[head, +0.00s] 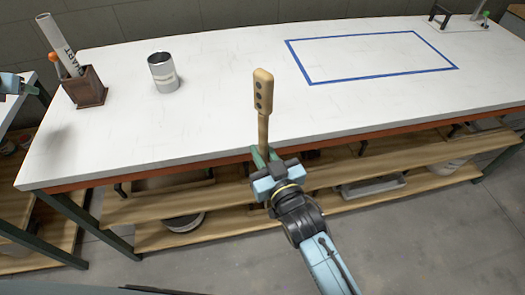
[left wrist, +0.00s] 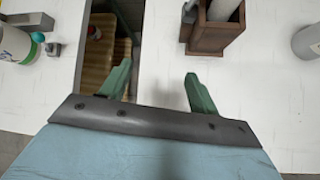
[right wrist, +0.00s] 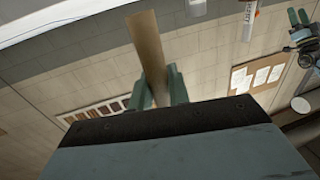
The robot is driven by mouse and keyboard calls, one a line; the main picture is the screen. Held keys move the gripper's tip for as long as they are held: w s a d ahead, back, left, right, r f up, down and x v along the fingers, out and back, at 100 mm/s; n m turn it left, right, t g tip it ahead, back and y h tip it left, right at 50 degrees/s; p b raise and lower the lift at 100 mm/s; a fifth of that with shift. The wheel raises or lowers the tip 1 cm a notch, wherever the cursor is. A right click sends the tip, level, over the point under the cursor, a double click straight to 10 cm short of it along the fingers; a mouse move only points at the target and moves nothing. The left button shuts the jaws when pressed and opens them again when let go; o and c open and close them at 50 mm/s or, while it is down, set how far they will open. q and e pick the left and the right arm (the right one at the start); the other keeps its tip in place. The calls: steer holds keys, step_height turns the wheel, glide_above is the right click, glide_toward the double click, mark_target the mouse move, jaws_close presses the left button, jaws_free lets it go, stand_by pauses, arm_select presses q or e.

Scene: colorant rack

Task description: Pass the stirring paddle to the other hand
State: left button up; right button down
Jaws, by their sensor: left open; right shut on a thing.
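The wooden stirring paddle (head: 263,95) stands nearly upright in the head view, its wider end with dark holes at the top. My right gripper (head: 264,155) is shut on its lower shaft, in front of the table's front edge. In the right wrist view the paddle (right wrist: 149,45) rises from between the fingers (right wrist: 160,88).
A white worktable (head: 215,110) carries a brown holder (head: 88,92) with a rolled paper (head: 58,42), a metal can (head: 163,73) and a blue taped rectangle (head: 370,57). Wooden shelves (head: 150,208) lie below. The table's middle is clear. Another table (head: 8,115) stands at the left.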

arm_select(q)
steer(key=s+a+n+g+y, duration=0.2)
steer(key=s+a+n+y, duration=0.45)
steer(key=s+a, duration=1)
steer(key=s+d+f+n+g+h, duration=0.1)
steer(key=s+d+f+g+h, duration=0.3)
steer(key=f, duration=0.8)
steer(key=s+d+f+n+g+h, duration=0.1)
steer(key=s+d+f+h, duration=0.1)
steer(key=s+d+f, duration=0.65)
steer(key=d+f+n+t+h, duration=0.45)
steer(key=d+f+n, duration=0.35)
steer(key=d+f, duration=1.8)
steer(key=s+d+f+n+g, duration=0.2)
steer(key=s+d+f+n, duration=0.2)
steer(key=s+d+n, duration=0.4)
steer(key=s+d+f+n+g, duration=0.2)
steer(key=s+d+f+n, duration=0.2)
steer(key=s+d, duration=0.9)
steer(key=d+n, duration=0.3)
steer(key=d, duration=0.2)
steer(key=shift+s+n, duration=0.35)
steer(key=shift+s, duration=0.05)
